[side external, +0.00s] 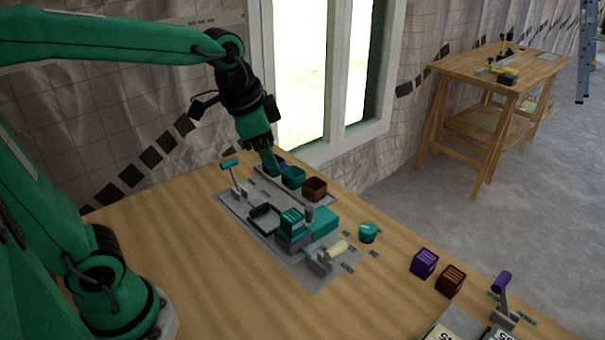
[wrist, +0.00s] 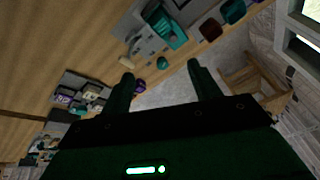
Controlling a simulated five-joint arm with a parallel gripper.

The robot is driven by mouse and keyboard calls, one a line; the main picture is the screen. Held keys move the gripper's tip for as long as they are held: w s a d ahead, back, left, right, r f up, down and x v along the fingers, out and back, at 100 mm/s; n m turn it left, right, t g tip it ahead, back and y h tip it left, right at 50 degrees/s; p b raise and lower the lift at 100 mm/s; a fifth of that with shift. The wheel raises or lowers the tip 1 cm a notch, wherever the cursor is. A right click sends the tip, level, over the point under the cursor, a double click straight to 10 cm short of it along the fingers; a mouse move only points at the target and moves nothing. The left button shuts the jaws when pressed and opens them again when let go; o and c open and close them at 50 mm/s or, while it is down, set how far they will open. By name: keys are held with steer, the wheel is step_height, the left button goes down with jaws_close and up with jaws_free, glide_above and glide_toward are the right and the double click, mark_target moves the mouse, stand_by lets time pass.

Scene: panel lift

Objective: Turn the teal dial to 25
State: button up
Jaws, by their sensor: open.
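The teal dial (side external: 368,232) is a small round knob near the table's far edge, right of the grey panel, in the side view. Small marks lie beside it, too small to read, so I cannot tell its setting. In the wrist view the teal dial (wrist: 162,63) shows beyond my fingertips, roughly between them. My gripper (side external: 270,160) is high and to the left of the dial, near the row of small bins, pointing down. In the wrist view my gripper (wrist: 161,78) has its two fingers wide apart with nothing held between them.
The grey panel (side external: 235,208) bears a teal-handled lever (side external: 230,164), a teal block (side external: 292,222) and a cream-handled lever (side external: 336,247). A teal bin (side external: 293,178) and brown bin (side external: 314,190) stand behind. Purple (side external: 425,263) and brown (side external: 451,280) cubes sit right of the dial.

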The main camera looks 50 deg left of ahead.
steer(key=w+d+f+m+g, duration=0.1)
steer(key=w+d+f+m, duration=0.15)
steer(key=w, duration=0.35)
steer(key=w+d+f+m+g, duration=0.1)
steer(key=w+d+f+m, duration=0.2)
steer(key=w, duration=0.4)
steer(key=m+g, duration=0.2)
steer(key=m, duration=0.5)
glide_above(368, 228)
step_height(368, 228, down, 11)
steer(key=shift+s+a+f, duration=0.1)
steer(key=shift+s+a, duration=0.05)
steer(key=shift+w+d+f+m, duration=0.2)
steer(key=shift+f+m, duration=0.05)
steer(key=shift+f, duration=0.15)
steer(key=shift+f, duration=0.1)
steer(key=shift+f, duration=3.8)
steer(key=shift+c, duration=0.4)
steer(key=c, duration=0.9)
